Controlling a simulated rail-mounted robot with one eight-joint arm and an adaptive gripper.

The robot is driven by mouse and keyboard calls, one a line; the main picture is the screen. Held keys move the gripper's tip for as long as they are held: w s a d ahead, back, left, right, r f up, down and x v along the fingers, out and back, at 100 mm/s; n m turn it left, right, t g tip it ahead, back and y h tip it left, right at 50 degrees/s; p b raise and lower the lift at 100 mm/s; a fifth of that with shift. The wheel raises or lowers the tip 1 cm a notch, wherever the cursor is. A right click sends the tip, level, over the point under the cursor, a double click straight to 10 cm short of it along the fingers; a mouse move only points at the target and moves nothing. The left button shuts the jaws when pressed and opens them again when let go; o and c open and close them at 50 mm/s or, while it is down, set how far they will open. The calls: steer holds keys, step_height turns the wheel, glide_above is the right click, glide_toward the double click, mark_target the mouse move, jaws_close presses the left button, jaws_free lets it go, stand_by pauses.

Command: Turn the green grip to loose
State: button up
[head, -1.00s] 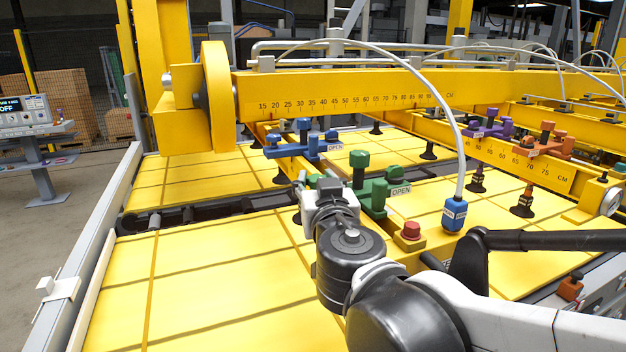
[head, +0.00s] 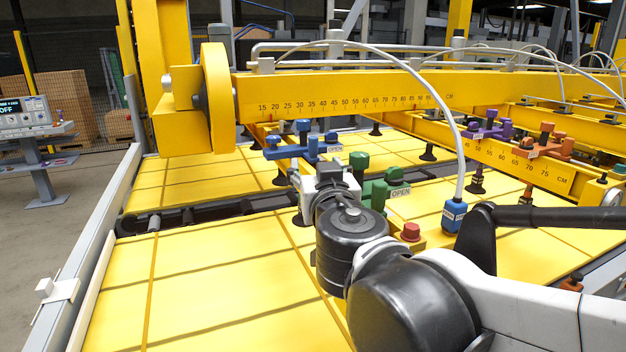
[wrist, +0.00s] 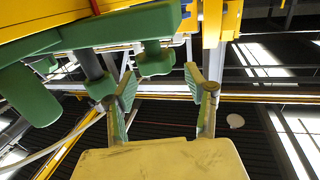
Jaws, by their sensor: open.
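The green grip (head: 376,194) is on the yellow beam in the middle of the head view, with a white OPEN label (head: 400,192) at its right. A green knob (head: 358,161) stands above it. My gripper (head: 316,168) is at its left and hides part of it; the fingertips cannot be made out there. In the wrist view, my gripper (wrist: 162,76) is open with nothing held between its fingers. The long green body (wrist: 110,28) fills the upper left, and a green knob (wrist: 155,60) shows just beyond the gap between the fingertips. I cannot tell whether they touch.
A blue grip (head: 300,147) is close behind my gripper. A red button (head: 410,231) and a hanging blue control box (head: 454,216) are to the right. Purple (head: 490,125) and orange (head: 545,142) grips are farther right. Yellow panels (head: 220,270) lie below.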

step_height(320, 180, up, 7)
steer(key=shift+r, duration=0.2)
stand_by(0.4)
